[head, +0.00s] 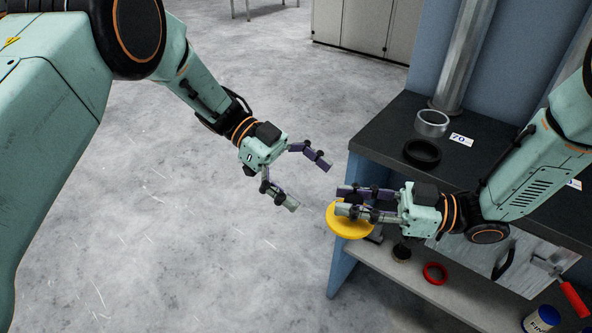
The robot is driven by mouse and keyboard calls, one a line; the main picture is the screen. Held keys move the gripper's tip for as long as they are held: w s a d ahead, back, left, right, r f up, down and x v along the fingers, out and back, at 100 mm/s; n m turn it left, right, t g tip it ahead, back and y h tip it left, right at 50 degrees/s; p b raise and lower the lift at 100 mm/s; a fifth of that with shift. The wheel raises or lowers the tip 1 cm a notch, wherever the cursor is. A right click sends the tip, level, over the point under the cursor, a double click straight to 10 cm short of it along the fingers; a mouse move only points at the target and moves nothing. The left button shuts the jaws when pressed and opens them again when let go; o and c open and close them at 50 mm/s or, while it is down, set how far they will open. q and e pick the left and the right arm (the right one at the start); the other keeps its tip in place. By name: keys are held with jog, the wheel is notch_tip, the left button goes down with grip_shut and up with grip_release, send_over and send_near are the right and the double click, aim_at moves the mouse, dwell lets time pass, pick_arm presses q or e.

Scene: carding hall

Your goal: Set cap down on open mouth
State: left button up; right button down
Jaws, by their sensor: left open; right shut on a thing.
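A round yellow cap (347,226) is held in my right gripper (341,201), just off the front left edge of the dark bench. The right fingers are shut on it and cover part of its top. My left gripper (312,184) is open and empty, up and to the left of the cap, with its fingers spread over the floor.
The lower shelf (400,277) holds a red ring (435,273), a small dark jar (402,253) and a blue-topped can (541,319). The floor at left is clear.

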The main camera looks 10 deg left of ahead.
pick_arm(q)
jog(key=x, duration=0.8)
jog(key=c, duration=1.1)
jog(key=shift+c, duration=1.1)
pick_arm(e)
jog(key=c, duration=1)
grip_release()
